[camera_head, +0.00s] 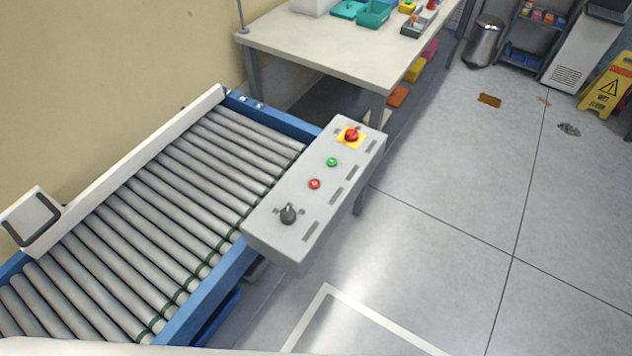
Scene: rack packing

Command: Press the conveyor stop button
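A grey control box (273,230) is fixed along the right side of the roller conveyor (150,205). On its top face are a small red button (314,184), a green button (332,162) above it, a larger red mushroom button (351,135) on a yellow plate at the far end, and a dark rotary knob (288,214) at the near end. The small labels beside them are too small to read. Neither of my grippers is in view. Nothing touches the buttons.
A white table (320,45) with teal bins (373,12) stands behind the box. A trash bin (485,40), a shelf (527,45) and a yellow wet-floor sign (606,85) are at the back right. The grey floor (450,220) right of the box is mostly clear.

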